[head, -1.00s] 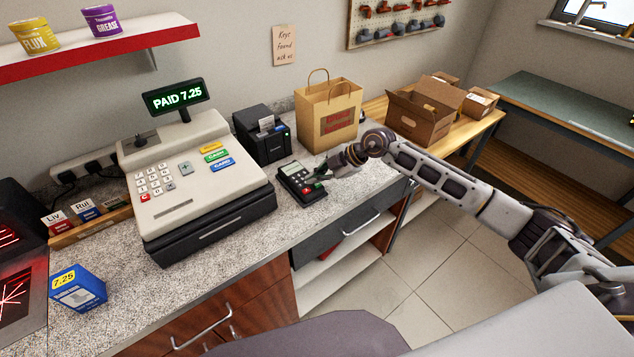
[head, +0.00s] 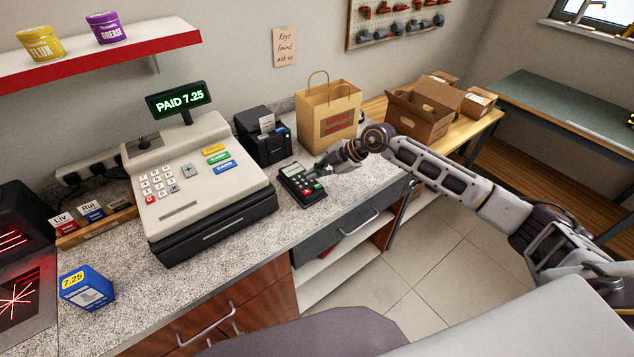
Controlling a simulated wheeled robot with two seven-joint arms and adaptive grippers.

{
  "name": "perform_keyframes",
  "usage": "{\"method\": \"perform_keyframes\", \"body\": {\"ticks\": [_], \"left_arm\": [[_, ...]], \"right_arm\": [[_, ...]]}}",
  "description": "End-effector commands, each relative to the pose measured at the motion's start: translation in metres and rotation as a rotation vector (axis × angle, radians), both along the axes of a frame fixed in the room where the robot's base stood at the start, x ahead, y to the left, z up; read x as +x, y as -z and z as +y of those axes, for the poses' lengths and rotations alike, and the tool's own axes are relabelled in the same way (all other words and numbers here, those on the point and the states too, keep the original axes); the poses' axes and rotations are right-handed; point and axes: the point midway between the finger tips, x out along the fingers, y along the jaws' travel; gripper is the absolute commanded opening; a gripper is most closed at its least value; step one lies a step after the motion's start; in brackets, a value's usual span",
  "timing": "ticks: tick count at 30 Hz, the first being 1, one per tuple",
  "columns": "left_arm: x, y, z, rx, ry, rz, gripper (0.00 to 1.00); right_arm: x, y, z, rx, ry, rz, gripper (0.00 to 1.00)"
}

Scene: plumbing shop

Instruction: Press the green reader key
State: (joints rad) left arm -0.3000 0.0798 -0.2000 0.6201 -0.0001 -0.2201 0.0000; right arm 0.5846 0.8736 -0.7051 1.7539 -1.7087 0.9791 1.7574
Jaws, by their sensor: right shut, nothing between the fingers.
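The card reader (head: 302,186) is a small dark keypad on the speckled counter, right of the cash register. Its green key (head: 318,186) shows at the reader's right edge, close to my right gripper. My right gripper (head: 321,174) is shut and empty, just behind and above the reader's right side. I cannot tell whether the fingertips touch the reader. My left gripper is not in view.
The cash register (head: 197,185) has a display (head: 179,99) reading PAID 7.25. A receipt printer (head: 263,136) and a paper bag (head: 328,115) stand behind the reader. A blue box (head: 87,288) marked 7.25 sits at front left.

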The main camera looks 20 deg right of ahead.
Motion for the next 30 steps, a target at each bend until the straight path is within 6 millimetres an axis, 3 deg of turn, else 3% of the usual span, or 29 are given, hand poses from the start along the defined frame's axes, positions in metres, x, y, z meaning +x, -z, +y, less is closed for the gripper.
{"method": "perform_keyframes", "body": {"ticks": [16,30], "left_arm": [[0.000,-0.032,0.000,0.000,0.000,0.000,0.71],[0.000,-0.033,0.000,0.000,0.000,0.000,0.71]], "right_arm": [[0.000,-0.034,0.000,0.000,0.000,0.000,0.00],[0.000,-0.035,0.000,0.000,0.000,0.000,0.00]]}}
